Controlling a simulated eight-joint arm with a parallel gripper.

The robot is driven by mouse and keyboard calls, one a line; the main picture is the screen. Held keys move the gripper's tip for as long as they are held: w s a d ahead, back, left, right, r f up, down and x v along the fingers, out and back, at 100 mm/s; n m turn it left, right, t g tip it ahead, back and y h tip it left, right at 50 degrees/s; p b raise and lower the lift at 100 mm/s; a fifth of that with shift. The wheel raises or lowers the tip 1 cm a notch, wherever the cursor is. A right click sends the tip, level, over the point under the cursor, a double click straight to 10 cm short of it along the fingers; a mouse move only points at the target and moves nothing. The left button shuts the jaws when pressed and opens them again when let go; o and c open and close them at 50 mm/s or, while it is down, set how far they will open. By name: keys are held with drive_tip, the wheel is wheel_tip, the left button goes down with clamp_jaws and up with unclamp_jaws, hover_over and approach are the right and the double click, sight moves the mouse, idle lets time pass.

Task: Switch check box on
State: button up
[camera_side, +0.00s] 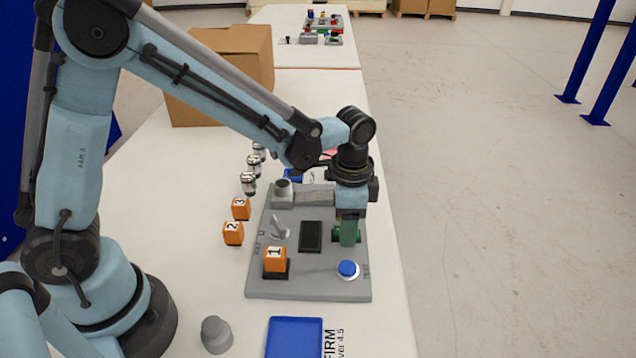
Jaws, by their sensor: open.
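A grey control board (305,290) lies on the white table. It carries a small grey lever switch (279,228) at the left, a black rectangular panel (311,236) in the middle and a round blue button (348,269) at the front right. An orange cube marked 1 (275,259) sits on a dark base at the front left. My gripper (348,238) points down over the right side of the board, behind the blue button. Its green fingers are open; a green part by their tips is partly hidden. I cannot tell whether they touch it.
Orange cubes marked 2 (233,233) and 3 (241,208) stand left of the board, with several small silver cylinders (249,183) behind. A blue tray (294,338) and a grey knob-like piece (216,334) are in front. A cardboard box (232,72) stands behind.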

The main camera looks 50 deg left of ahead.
drive_tip(key=shift+f, duration=0.15)
drive_tip(key=shift+c, duration=0.3)
clamp_jaws()
drive_tip(key=shift+s+a+t+h, duration=0.25)
drive_tip(key=shift+t+h, duration=1.05)
drive_tip(key=shift+o, duration=0.3)
unclamp_jaws()
drive_tip(key=v, duration=1.2)
